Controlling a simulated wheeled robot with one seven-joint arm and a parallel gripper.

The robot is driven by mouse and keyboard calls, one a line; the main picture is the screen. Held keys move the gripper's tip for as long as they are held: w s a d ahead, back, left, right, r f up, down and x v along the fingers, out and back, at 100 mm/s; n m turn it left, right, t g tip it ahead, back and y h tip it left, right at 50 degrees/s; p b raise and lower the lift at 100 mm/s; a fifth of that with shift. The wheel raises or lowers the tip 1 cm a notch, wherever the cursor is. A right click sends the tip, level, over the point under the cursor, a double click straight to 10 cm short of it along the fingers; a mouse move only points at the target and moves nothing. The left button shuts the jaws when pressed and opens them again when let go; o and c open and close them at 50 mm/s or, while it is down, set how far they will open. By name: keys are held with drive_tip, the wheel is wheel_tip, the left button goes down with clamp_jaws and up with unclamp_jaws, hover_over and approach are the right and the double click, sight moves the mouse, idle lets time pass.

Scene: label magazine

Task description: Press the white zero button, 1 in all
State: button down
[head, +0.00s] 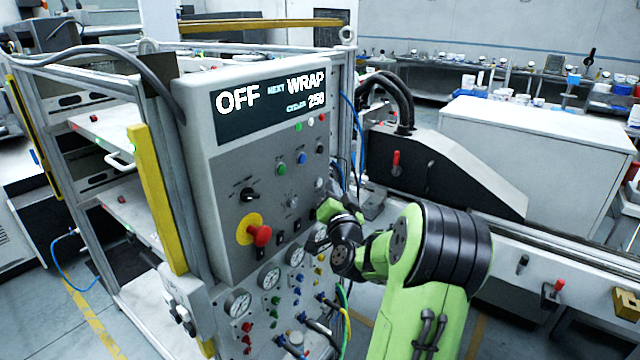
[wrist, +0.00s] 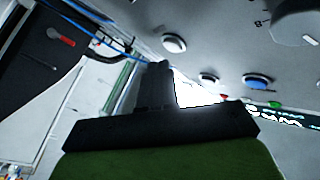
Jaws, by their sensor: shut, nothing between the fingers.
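The control panel (head: 225,160) stands left of centre in the head view, with a lit display (head: 270,103) reading OFF, NEXT WRAP and CYCLES 250. A white button (head: 319,183) sits low near the panel's right edge; it shows in the wrist view (wrist: 173,43) too. A second white button (head: 320,148) is higher, beside a blue one, also seen in the wrist view (wrist: 209,79). I cannot read which is labelled zero. My gripper (wrist: 159,66) is shut and empty, its tips just below the nearer white button in the wrist picture. Contact is not visible.
Near the white buttons are a blue button (head: 302,157), a green button (head: 281,169) and a knob (head: 292,201). A red mushroom button (head: 262,236) sticks out at lower left. Gauges (head: 269,277) and hoses lie below. A blue cable (head: 350,110) runs by the panel's right edge.

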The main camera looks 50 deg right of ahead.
drive_tip(key=shift+w, duration=0.1)
idle(0.7)
drive_tip(key=shift+w, duration=0.35)
drive_tip(key=shift+w+a+p, duration=0.1)
drive_tip(key=shift+w+p, duration=0.25)
drive_tip(key=shift+p, duration=0.2)
idle(0.3)
idle(0.3)
drive_tip(key=shift+s+b, duration=0.75)
drive_tip(key=shift+b, duration=0.2)
